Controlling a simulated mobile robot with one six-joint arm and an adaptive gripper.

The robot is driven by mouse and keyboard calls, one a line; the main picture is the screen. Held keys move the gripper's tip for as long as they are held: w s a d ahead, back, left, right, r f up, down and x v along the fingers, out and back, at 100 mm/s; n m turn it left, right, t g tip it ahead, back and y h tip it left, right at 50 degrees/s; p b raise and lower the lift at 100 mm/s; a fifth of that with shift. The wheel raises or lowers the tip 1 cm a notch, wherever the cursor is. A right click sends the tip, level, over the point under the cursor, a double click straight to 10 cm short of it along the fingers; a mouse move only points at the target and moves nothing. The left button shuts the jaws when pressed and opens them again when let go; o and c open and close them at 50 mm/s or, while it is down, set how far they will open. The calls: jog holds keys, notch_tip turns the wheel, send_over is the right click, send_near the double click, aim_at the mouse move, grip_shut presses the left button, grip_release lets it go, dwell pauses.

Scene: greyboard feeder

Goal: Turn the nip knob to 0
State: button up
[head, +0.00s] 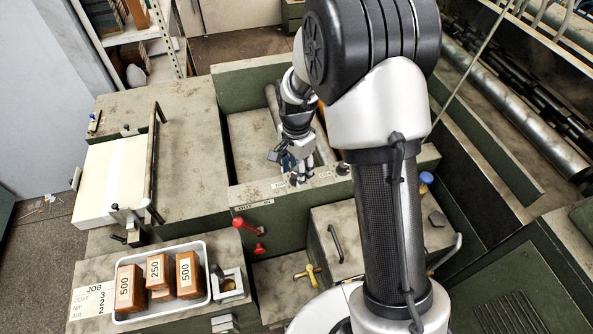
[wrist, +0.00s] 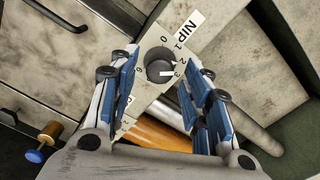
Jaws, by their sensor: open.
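The nip knob (wrist: 159,62) is a dark round knob on a pale dial plate (wrist: 152,40) beside a white NIP label (wrist: 180,32). A short white mark on the knob lies on the side towards 3. My gripper (wrist: 166,72) is open in the wrist view, with its blue-padded fingers on either side of the knob; I cannot tell whether they touch it. In the head view my gripper (head: 296,168) points down at the green feeder panel and hides the knob.
A second dial shows partly below the first, near an orange-brown cylinder (wrist: 155,135). A red lever (head: 250,235) stands out left of my gripper. A white tray (head: 207,262) holds brown blocks beside a JOB card (head: 90,300) reading NIP 2. A blue-capped knob (head: 426,178) stands to the right.

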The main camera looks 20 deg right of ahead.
jog(key=shift+f, duration=0.3)
jog(key=shift+c, duration=0.5)
grip_shut()
